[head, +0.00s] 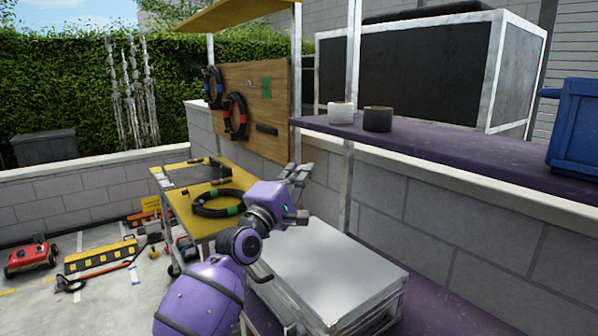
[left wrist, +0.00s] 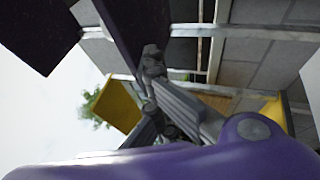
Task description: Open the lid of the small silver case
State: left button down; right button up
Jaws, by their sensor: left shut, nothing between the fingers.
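The small silver case (head: 335,268) lies flat on the lower purple shelf, at the lower middle of the head view. Its flat metal lid looks down, and the case's left side is partly hidden by my left arm. My left gripper (head: 300,172) is above and behind the case's far left part, apart from the lid. Its fingers are shut and empty, and they also show in the left wrist view (left wrist: 153,62). The case cannot be made out for certain in the left wrist view. My right gripper is not in view.
An upper purple shelf (head: 450,155) holds a white roll (head: 340,113), a dark roll (head: 378,119) and a blue crate (head: 576,128). A metal post (head: 350,190) rises behind the case. A yellow cart (head: 200,215) with a coiled cable stands to the left.

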pick_arm(q)
jog(key=c, duration=2.5)
grip_release()
jog(key=o, duration=0.4)
jog(key=v, duration=1.2)
